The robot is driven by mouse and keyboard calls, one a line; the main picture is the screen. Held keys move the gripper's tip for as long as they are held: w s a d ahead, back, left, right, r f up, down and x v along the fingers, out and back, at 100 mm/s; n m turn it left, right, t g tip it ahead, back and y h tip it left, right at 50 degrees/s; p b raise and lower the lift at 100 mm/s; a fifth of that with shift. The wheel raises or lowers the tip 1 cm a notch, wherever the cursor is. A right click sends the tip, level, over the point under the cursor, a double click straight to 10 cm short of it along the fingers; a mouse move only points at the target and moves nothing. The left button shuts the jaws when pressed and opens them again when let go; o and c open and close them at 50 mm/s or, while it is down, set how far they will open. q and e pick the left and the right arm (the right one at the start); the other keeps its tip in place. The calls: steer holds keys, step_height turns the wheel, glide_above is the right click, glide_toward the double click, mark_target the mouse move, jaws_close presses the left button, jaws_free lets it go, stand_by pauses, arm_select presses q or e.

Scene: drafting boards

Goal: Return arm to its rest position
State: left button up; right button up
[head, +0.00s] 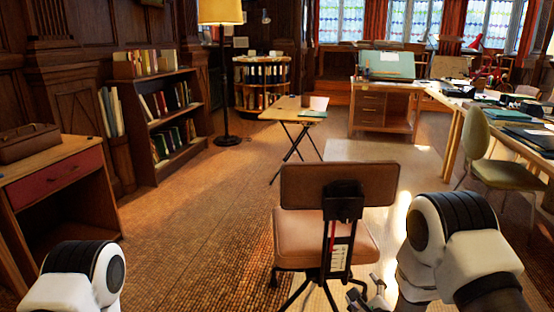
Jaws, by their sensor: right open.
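My right arm (448,248), white with black joint bands, stands at the lower right. Its gripper (367,293) shows small and dark at the bottom edge, open, just right of the brown chair's base. Nothing shows between its fingers, and part of it is cut off by the frame. My left arm (80,278) shows only a white and black joint at the lower left corner. The left gripper is outside the view.
A brown swivel chair (335,188) stands close in front. A desk with a red drawer (62,172) is at left, a bookshelf (165,112) behind it. A folding table (290,108) stands mid-room. A green chair (488,150) and long desk are at right. Floor (200,220) is clear left of centre.

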steer(key=s+f+n+g, duration=0.8)
steer(key=s+f, duration=0.8)
steer(key=s, duration=0.3)
steer(key=s+f+n+g, duration=0.2)
steer(key=s+n+g, duration=0.5)
steer(key=s+n, duration=1.25)
step_height(320, 180, up, 22)
steer(key=p, duration=2.1)
steer(key=shift+d+f+p, duration=0.15)
steer(key=shift+f+p, duration=0.05)
steer(key=shift+p, duration=0.2)
steer(key=shift+m, duration=0.25)
